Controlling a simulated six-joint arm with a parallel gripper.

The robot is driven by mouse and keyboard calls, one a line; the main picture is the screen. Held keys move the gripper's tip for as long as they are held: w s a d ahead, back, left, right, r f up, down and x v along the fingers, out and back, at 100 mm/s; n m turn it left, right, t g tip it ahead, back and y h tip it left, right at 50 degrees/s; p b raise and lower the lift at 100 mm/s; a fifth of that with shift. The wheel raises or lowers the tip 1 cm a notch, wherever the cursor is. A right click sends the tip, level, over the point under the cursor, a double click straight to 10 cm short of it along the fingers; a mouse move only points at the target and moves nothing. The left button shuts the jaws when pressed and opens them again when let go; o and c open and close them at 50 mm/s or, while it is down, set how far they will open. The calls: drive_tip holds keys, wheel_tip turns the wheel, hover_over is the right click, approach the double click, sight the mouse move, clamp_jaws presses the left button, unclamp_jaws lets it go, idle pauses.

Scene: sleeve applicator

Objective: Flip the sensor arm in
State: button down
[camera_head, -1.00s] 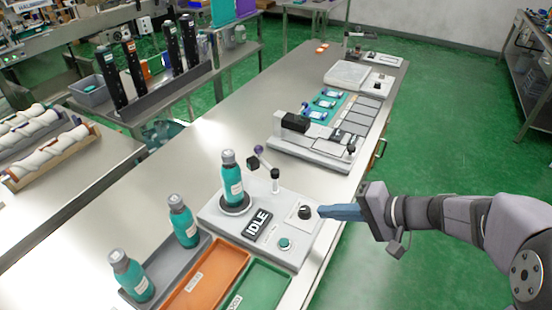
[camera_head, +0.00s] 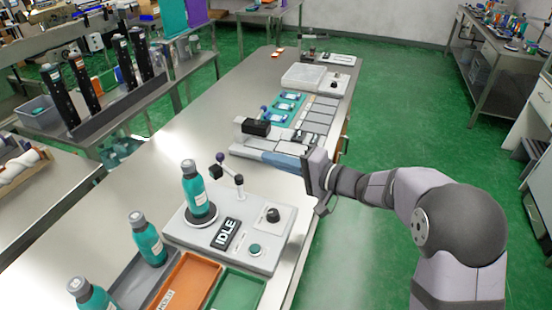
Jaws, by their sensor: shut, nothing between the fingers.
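The grey applicator unit (camera_head: 185,236) carries a black "IDLE" display (camera_head: 226,233), a black knob (camera_head: 272,215) and a green button (camera_head: 254,250). A teal bottle (camera_head: 194,190) stands upright on its round black platform. The sensor arm (camera_head: 228,175) sits on a post at the unit's back edge.
Teal bottles (camera_head: 147,238) stand in a grey tray at the front left. Beside it are an orange tray (camera_head: 188,285) and a green tray (camera_head: 237,291). A second station (camera_head: 248,146) lies beyond my fingers. Bare tabletop (camera_head: 130,180) is free left of the unit.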

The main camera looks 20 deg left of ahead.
sight(222, 158)
drive_tip(key=s+p+x, duration=0.2)
drive_tip(key=p+x, duration=0.2)
drive_tip(key=x, duration=0.6)
drive_tip(key=shift+s+a+f, duration=0.2)
drive_tip(key=shift+s+a, duration=0.05)
drive_tip(key=shift+s, duration=0.2)
drive_tip(key=shift+f+g+b, duration=0.1)
drive_tip(key=shift+g+b, duration=0.2)
drive_tip(key=shift+b, duration=0.15)
drive_tip(key=n+g+b, duration=0.1)
drive_tip(key=b, duration=0.1)
drive_tip(key=n+g+b, duration=0.1)
drive_tip(key=g+b, duration=0.1)
drive_tip(key=a+n+g+b, duration=0.1)
drive_tip(key=n+g+b, duration=0.1)
drive_tip(key=b, duration=0.1)
drive_tip(key=shift+s+f, duration=0.25)
drive_tip(key=shift+s, duration=0.15)
drive_tip(key=shift+s+a+r+b, duration=0.2)
drive_tip(key=shift+r+b, duration=0.1)
drive_tip(key=shift+b, duration=0.35)
drive_tip(key=shift+w+r, duration=0.1)
